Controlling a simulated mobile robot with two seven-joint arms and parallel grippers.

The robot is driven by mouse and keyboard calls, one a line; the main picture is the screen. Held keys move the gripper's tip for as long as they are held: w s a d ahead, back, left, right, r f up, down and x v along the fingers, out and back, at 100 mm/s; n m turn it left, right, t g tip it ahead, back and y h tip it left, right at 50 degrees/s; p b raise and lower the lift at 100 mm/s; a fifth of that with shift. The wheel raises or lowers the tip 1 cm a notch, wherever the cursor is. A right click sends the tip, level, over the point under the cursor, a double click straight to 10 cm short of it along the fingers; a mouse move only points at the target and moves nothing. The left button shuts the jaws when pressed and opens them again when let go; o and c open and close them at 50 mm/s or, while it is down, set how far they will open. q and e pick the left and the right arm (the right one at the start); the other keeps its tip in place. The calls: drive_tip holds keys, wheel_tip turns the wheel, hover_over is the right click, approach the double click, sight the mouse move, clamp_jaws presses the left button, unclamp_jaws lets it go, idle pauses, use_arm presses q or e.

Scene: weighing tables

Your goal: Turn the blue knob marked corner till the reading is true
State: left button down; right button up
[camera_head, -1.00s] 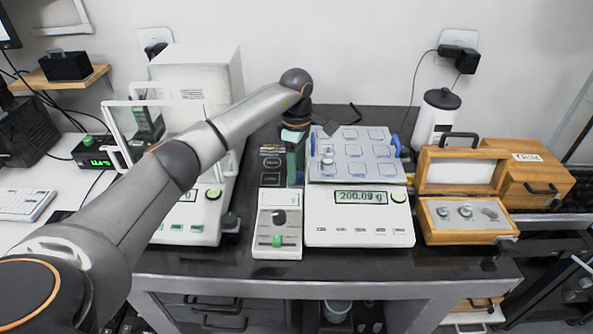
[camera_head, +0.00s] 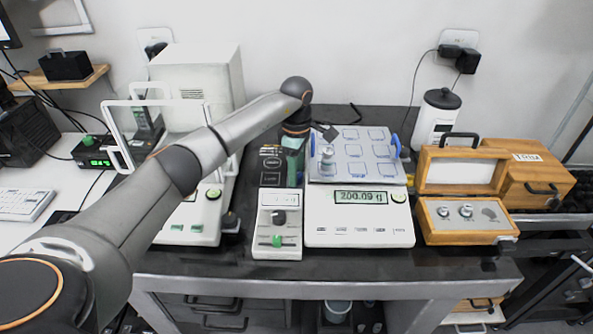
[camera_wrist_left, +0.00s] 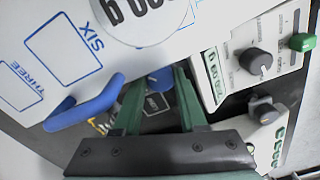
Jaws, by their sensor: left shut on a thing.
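The blue knob (camera_wrist_left: 159,79) sits beside the pan in the left wrist view, above a dark label whose lettering I cannot fully read. My left gripper's green fingers (camera_wrist_left: 158,88) stand on either side of it, shut on it. In the head view my left gripper (camera_head: 293,172) points down at the left edge of the balance (camera_head: 360,232), hiding the knob. The balance display (camera_head: 361,198) reads 200.09 g. A metal weight (camera_head: 327,161) stands on the marked pan (camera_head: 366,174), near its left side. My right gripper is out of view.
A control box (camera_head: 278,246) with a dark knob and a green knob stands left of the balance. An open wooden weight box (camera_head: 465,228) is at the right. A white instrument (camera_head: 190,226) stands at the left. Blue handles (camera_wrist_left: 85,106) flank the pan.

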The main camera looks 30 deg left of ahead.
use_arm(q)
drive_tip(key=shift+n, duration=0.3)
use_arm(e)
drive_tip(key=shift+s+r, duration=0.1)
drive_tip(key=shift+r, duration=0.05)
use_arm(q)
drive_tip(key=shift+r+n+p, duration=0.1)
drive_tip(key=shift+n+p, duration=0.35)
drive_tip(key=shift+n, duration=0.15)
drive_tip(key=shift+n+p, duration=0.3)
drive_tip(key=shift+n, duration=0.5)
drive_tip(key=shift+n+p, duration=0.35)
drive_tip(key=shift+n, duration=0.75)
drive_tip(key=shift+n+p, duration=0.3)
drive_tip(key=shift+n, duration=0.7)
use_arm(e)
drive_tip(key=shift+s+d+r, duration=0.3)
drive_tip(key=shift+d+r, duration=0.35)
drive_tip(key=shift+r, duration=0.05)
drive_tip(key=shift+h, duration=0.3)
use_arm(q)
drive_tip(key=c, duration=0.7)
unclamp_jaws()
drive_tip(key=shift+c, duration=0.2)
